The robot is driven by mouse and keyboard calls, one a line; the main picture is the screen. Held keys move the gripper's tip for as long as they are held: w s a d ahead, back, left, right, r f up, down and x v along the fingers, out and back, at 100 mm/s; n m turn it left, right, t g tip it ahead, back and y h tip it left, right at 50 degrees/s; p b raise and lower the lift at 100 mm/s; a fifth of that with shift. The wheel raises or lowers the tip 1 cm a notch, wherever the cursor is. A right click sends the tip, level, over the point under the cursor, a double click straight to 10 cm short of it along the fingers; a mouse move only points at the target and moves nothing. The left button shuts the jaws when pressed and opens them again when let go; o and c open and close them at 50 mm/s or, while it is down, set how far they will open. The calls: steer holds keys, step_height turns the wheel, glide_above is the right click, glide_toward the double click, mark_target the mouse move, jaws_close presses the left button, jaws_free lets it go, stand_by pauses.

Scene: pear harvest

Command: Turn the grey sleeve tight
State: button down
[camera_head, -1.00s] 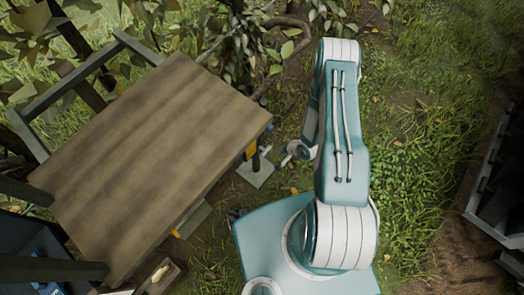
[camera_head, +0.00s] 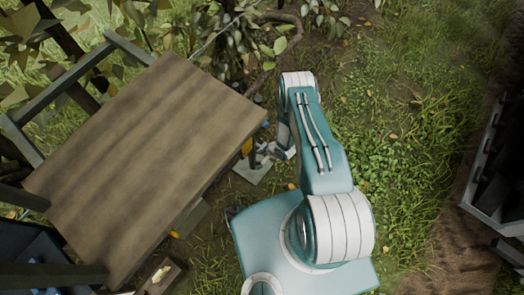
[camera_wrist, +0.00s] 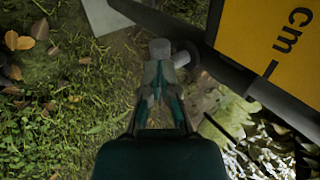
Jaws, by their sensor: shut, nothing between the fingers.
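In the wrist view my gripper (camera_wrist: 159,66) is shut, with its fingertips close together and nothing between them. A short grey cylindrical piece (camera_wrist: 160,47) shows right at the tips, and a paler grey round piece (camera_wrist: 184,58) is just to their right, by a dark bar (camera_wrist: 228,72). I cannot tell which of these is the grey sleeve, or whether the tips touch it.
A yellow plate marked "cm" (camera_wrist: 275,35) fills the wrist view's upper right. In the head view a wooden table (camera_head: 140,160) stands left, with a pale ground plate (camera_head: 253,169) by its right edge. A dark crate (camera_head: 490,200) is far right. Grass lies between.

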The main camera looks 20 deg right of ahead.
steer(key=shift+w+a+f, duration=0.2)
steer(key=shift+w+f, duration=0.05)
steer(key=shift+f, duration=0.3)
steer(key=shift+s+a+f+n+t+h, duration=0.1)
steer(key=shift+a+f+n+t+h, duration=0.1)
steer(key=shift+n+t+h, duration=0.3)
stand_by(0.4)
steer(key=shift+t+h, duration=0.3)
steer(key=shift+h, duration=0.3)
step_height(320, 180, down, 4)
steer(key=shift+s+a+f, duration=0.1)
steer(key=shift+s+a, duration=0.05)
stand_by(0.5)
steer(key=shift+f+t+h, duration=0.15)
steer(key=shift+t+h, duration=0.15)
steer(key=shift+h, duration=0.1)
stand_by(0.4)
